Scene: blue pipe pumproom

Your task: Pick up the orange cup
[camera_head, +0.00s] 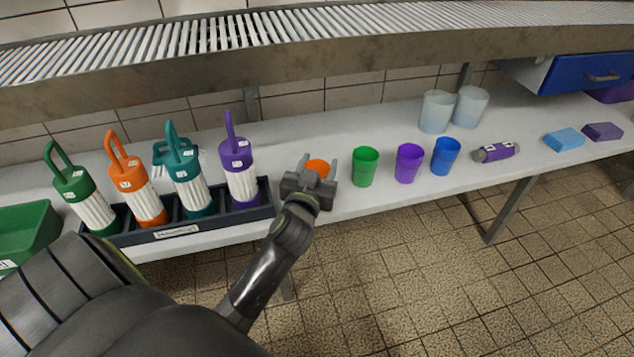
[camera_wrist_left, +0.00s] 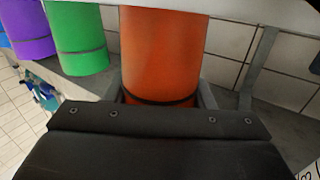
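The orange cup (camera_head: 316,166) stands on the white table, to the right of the dark bottle rack, partly hidden by my left gripper. My left gripper (camera_head: 318,170) is at the cup, with one finger on each side of it. In the left wrist view the orange cup (camera_wrist_left: 162,55) fills the space ahead of the gripper, between its fingers (camera_wrist_left: 161,88). The fingers look spread, close beside the cup wall; contact is hard to judge. My right gripper is not in view.
A green cup (camera_head: 365,167), purple cup (camera_head: 408,164) and blue cup (camera_head: 445,156) stand to the right. Two clear cups (camera_head: 436,112) are behind them. The rack (camera_head: 265,203) with tall bottles is close on the left. A slatted metal shelf (camera_head: 330,65) hangs above.

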